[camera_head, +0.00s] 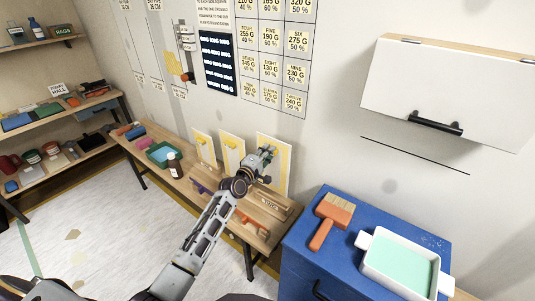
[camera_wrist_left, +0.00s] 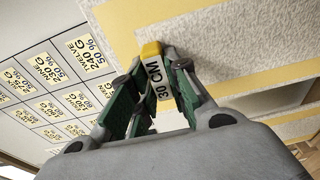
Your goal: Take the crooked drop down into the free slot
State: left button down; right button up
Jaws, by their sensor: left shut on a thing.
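Three pale panels with yellow edges stand upright against the wall at the back of the wooden bench: a small left one (camera_head: 204,151), a middle one (camera_head: 230,160) and a larger right one (camera_head: 284,172). My left gripper (camera_head: 268,152) is in front of the right panel. In the left wrist view its green-padded fingers (camera_wrist_left: 152,105) are shut on a yellow-topped tab marked 30 CM (camera_wrist_left: 154,84). A pale textured surface with yellow bands (camera_wrist_left: 215,45) lies behind the tab. I cannot tell which panel is crooked or which slot is free. My right gripper is out of view.
A blue cabinet (camera_head: 292,262) at the right carries a brush (camera_head: 333,215) and a white tray of green liquid (camera_head: 365,241). A white wall cupboard (camera_head: 440,90) overhangs.

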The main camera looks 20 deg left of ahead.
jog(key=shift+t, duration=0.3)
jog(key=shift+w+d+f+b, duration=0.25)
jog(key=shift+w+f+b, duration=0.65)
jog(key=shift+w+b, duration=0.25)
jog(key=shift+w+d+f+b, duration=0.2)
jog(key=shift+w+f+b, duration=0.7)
jog(key=shift+b, duration=0.3)
